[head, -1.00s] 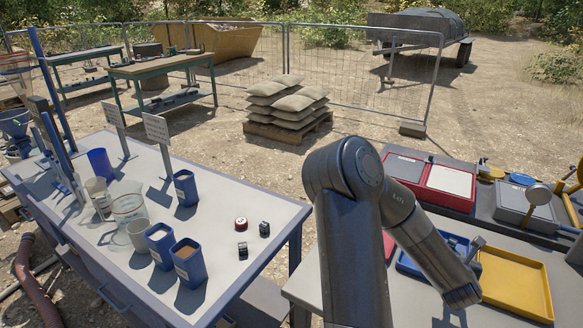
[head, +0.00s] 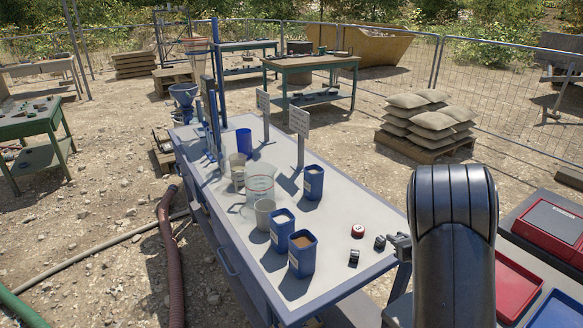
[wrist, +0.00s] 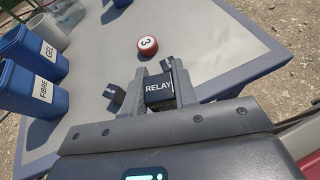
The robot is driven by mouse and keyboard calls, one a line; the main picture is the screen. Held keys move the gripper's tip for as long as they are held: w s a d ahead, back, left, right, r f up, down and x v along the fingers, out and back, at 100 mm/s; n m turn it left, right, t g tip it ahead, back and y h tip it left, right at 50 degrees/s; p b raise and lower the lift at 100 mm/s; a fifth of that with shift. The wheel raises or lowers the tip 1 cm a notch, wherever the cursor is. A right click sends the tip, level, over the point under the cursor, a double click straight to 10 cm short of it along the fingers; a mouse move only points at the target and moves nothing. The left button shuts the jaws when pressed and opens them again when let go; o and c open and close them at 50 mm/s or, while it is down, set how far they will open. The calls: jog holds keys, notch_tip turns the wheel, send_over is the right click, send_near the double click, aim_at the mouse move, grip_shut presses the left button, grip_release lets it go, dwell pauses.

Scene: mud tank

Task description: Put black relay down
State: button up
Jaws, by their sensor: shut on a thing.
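My gripper (wrist: 158,92) is shut on the black relay (wrist: 158,88), a small black block with the white word RELAY facing the wrist camera. In the head view my gripper (head: 397,243) comes in from the right at the grey table's (head: 345,207) right corner, with the relay (head: 380,242) at its tips. The relay is at or very near the tabletop; I cannot tell whether it touches. A second small black block (head: 354,257) stands on the table nearby; it also shows left of my gripper in the wrist view (wrist: 115,93).
A red round piece marked 3 (head: 358,230) lies just beyond the relay. Blue containers (head: 301,254), a beaker (head: 259,188) and a sign (head: 299,122) stand farther left. Red trays (head: 517,285) lie on the right-hand bench.

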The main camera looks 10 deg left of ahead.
jog(key=a+r+n+g+y, duration=0.2)
jog(key=a+n+y, duration=0.1)
jog(key=a, duration=0.9)
send_over(322, 246)
notch_tip(322, 246, down, 6)
jog(key=shift+d+f, duration=0.15)
jog(key=shift+a+f, duration=0.3)
jog(key=shift+f, duration=1.85)
jog(key=shift+f, duration=0.1)
jog(key=o, duration=1)
